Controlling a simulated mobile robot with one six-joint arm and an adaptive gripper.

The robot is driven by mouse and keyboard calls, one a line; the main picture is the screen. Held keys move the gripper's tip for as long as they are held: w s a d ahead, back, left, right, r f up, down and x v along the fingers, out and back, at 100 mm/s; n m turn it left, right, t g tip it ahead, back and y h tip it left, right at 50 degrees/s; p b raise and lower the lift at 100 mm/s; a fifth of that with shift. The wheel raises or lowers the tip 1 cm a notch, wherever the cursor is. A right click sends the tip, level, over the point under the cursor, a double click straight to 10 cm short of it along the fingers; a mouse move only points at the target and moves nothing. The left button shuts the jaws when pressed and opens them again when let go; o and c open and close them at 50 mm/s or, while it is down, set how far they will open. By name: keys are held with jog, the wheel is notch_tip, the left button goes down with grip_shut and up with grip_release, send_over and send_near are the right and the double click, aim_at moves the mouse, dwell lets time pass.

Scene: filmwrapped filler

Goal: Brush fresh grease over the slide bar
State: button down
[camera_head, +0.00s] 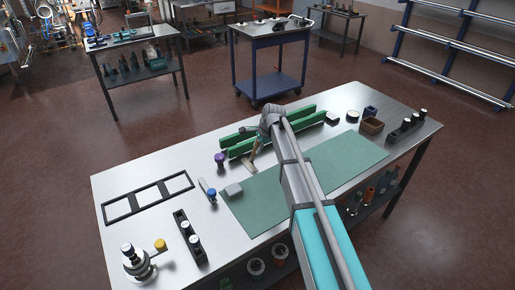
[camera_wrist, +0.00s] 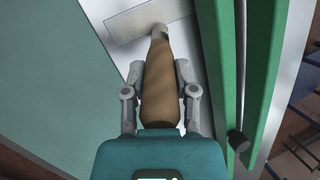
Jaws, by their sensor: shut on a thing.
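My gripper (camera_wrist: 158,85) is shut on a brown tapered handle (camera_wrist: 162,95), which looks like that of the grease brush. The handle also shows in the head view (camera_head: 257,151), slanting down below my wrist, with its lower end close to the table. A flat grey rectangular surface (camera_wrist: 125,25) lies beyond the handle's far end in the wrist view; I cannot tell whether it is the brush head or a plate. Two long green bars (camera_head: 302,124) lie side by side at the table's back edge. I cannot tell which part is the slide bar. My arm hides part of the bars.
A green mat (camera_head: 345,160) covers the middle of the metal table (camera_head: 105,185). A black frame (camera_head: 148,198) lies at left, a brown box (camera_head: 372,126) at right.

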jog(key=shift+a, duration=0.1)
jog(key=shift+s+a, duration=0.55)
jog(key=shift+a, duration=0.25)
jog(key=shift+s+a, duration=0.55)
jog(key=shift+a, duration=0.2)
jog(key=shift+w+a, duration=0.1)
jog(key=shift+w+a, duration=0.25)
jog(key=shift+w, duration=0.1)
jog(key=shift+w+d, duration=0.1)
jog(key=shift+w+d, duration=0.55)
jog(key=shift+d, duration=0.25)
jog(key=shift+w+d, duration=0.5)
jog(key=shift+d, duration=0.25)
jog(key=shift+r, duration=0.2)
jog(key=shift+r+p, duration=2.9)
jog(key=shift+p, duration=0.2)
